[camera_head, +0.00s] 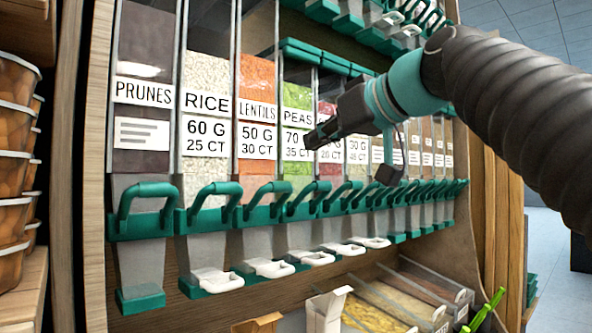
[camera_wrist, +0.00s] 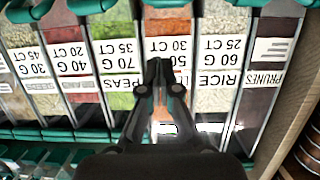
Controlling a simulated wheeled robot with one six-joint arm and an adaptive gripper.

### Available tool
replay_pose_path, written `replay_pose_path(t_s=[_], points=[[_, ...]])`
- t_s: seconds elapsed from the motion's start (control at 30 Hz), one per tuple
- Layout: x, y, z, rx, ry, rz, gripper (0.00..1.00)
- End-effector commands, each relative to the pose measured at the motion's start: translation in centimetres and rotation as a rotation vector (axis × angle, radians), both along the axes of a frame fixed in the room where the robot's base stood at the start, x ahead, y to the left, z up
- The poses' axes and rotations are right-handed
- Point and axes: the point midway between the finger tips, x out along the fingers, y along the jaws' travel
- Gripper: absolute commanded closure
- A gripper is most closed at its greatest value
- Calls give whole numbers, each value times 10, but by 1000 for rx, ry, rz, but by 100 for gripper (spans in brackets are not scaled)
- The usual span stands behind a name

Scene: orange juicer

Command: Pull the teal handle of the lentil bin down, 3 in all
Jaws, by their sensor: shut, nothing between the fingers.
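The lentil bin (camera_head: 258,80) is a clear bin of orange lentils between the rice and peas bins, labelled LENTILS, 50 G, 30 CT. Its teal handle (camera_head: 262,197) sticks out below the label, in a raised loop. My gripper (camera_head: 312,140) is shut and empty, in front of the labels and above the handle row. In the wrist view, where the labels appear upside down, my gripper (camera_wrist: 160,68) points at the lentil bin (camera_wrist: 168,25) and covers part of its label. I cannot tell how far its tips are from the bin.
The prunes bin (camera_head: 145,50) and rice bin (camera_head: 207,75) stand left of the lentils, the peas bin (camera_head: 297,95) right. White spouts (camera_head: 216,280) stick out below. Stacked orange tubs (camera_head: 15,140) stand far left. An open carton (camera_head: 327,310) stands below. Air before the handles looks free.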

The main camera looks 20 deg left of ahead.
Motion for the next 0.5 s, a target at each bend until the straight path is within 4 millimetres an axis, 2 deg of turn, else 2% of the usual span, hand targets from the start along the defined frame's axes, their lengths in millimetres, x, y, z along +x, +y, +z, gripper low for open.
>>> replay_pose_path(t_s=[0.13, 0.5], points=[[-3, 6, 7, 10, -16, 21, 100], [-2, 8, 7, 9, -16, 21, 100]])
